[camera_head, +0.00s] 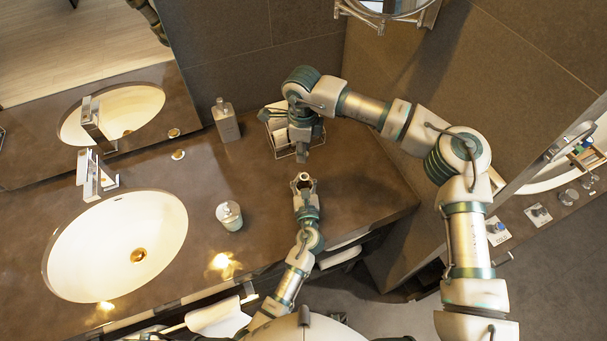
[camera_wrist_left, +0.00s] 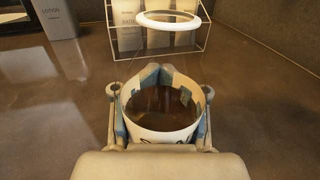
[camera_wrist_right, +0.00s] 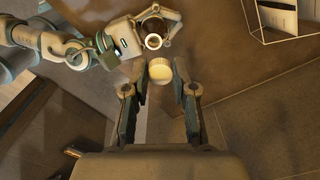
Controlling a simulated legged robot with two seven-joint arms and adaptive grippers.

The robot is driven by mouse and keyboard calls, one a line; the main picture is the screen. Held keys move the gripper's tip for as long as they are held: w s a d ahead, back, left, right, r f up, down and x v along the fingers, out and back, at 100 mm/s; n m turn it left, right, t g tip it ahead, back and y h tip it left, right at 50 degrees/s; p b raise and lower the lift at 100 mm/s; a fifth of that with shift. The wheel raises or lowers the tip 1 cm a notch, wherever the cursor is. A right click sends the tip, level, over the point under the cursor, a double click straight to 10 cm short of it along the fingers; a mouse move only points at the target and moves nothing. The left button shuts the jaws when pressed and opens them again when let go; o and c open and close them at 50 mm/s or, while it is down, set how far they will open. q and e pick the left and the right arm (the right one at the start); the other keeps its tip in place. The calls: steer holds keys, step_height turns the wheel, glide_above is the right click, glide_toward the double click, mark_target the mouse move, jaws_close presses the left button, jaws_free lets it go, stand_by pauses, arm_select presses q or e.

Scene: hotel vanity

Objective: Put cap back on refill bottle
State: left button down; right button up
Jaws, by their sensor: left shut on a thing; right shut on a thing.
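My left gripper (camera_head: 303,182) is shut around the open refill bottle (camera_wrist_left: 165,134), a round pale container with a dark inside. A white ring (camera_wrist_left: 168,20) shows above it in the left wrist view; I cannot tell if it is part of the bottle. The bottle's open white rim (camera_wrist_right: 154,41) also shows in the right wrist view. My right gripper (camera_wrist_right: 157,72) is shut on a small round cream cap (camera_wrist_right: 160,70), apart from the bottle in that view. In the head view the right gripper (camera_head: 302,152) points down just behind the bottle; the cap is not clear there.
A wire rack (camera_head: 281,148) with upright bottles stands behind the grippers. A lotion bottle (camera_head: 225,120) stands left of it, and a glass jar (camera_head: 229,215) stands nearer the basin (camera_head: 118,245). The counter between jar and rack is clear. A wall closes the back.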

glide_toward(304, 186)
steer(key=w+f, duration=0.1)
steer(key=w, duration=0.1)
steer(key=shift+s+f, duration=0.1)
stand_by(0.3)
steer(key=shift+a+f, duration=0.1)
steer(key=shift+f, duration=0.8)
steer(key=shift+f, duration=0.6)
